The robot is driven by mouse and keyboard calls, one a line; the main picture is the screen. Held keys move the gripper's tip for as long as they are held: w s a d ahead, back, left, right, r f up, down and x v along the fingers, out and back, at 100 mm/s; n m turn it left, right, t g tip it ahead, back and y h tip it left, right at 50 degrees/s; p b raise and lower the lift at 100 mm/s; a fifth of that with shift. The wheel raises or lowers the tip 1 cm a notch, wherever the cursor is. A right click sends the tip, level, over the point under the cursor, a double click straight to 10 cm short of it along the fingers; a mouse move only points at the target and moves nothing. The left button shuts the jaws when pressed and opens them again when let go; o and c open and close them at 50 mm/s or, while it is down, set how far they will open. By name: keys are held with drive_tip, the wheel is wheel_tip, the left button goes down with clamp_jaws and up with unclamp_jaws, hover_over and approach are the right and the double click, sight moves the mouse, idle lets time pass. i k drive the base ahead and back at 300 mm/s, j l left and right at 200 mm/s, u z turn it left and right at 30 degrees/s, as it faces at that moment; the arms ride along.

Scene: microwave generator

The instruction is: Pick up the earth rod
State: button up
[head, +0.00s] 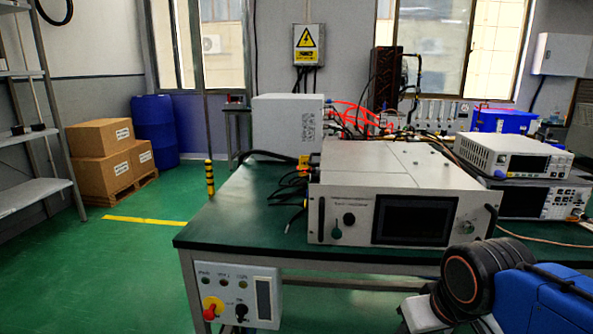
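A short upright rod with yellow and black bands (209,178) shows at the left edge of the green-topped table (235,215). It is the only rod-like thing I can make out, but I cannot be sure that it is the earth rod. Its lower end meets the table edge in the picture, and I cannot tell whether it is fixed there or stands behind. Part of my arm, blue and black with an orange ring, shows at the lower right, well away from the rod.
A microwave generator unit (400,195) stands on the table, with instruments (515,157) to its right. A white box (287,124) and cables are behind. A control box (238,294) hangs under the front edge.

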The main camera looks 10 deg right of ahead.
sight(209, 164)
drive_tip(key=j+z, duration=0.2)
drive_tip(key=z, duration=0.5)
drive_tip(key=j+z, duration=0.2)
drive_tip(key=j, duration=0.25)
drive_tip(key=j+z, duration=0.2)
drive_tip(key=j, duration=0.3)
drive_tip(key=k+j+z, duration=0.2)
drive_tip(key=j, duration=0.2)
drive_tip(key=j+z, duration=0.2)
drive_tip(key=j, duration=0.3)
